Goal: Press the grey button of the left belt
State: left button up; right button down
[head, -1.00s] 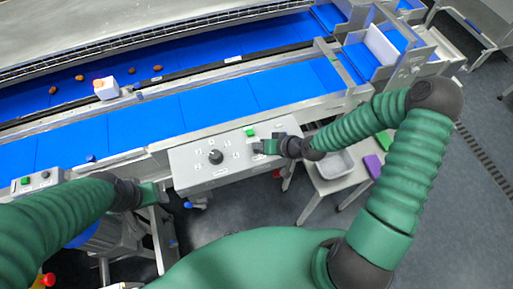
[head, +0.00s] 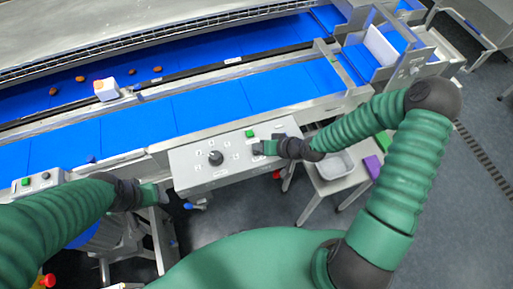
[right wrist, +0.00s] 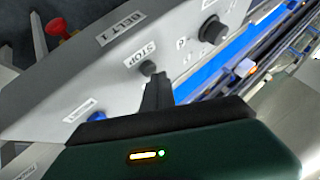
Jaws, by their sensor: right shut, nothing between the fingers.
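My right gripper (head: 259,148) is shut and empty over the right part of the grey control panel (head: 190,177), below a green button (head: 250,133). In the right wrist view its closed fingertips (right wrist: 157,80) are right at a dark grey button (right wrist: 148,67) labelled STOP. I cannot tell whether they touch it. The panel there carries a BELT 1 label (right wrist: 118,25). In the head view the fingers hide this button. My left gripper (head: 156,194) hangs at the panel's left end; its jaws are too unclear to read.
A black knob (head: 215,157) stands out mid-panel. A smaller box (head: 37,184) at the far left has a green and a dark button. Blue belts (head: 205,108) run behind, with several dates and a white block (head: 106,89). A red knob (right wrist: 62,27) shows in the right wrist view.

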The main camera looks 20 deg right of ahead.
jog(key=shift+r+p, duration=0.3)
jog(key=shift+r, duration=0.3)
notch_tip(320, 180, up, 5)
jog(key=p, duration=0.5)
jog(key=shift+r, duration=0.1)
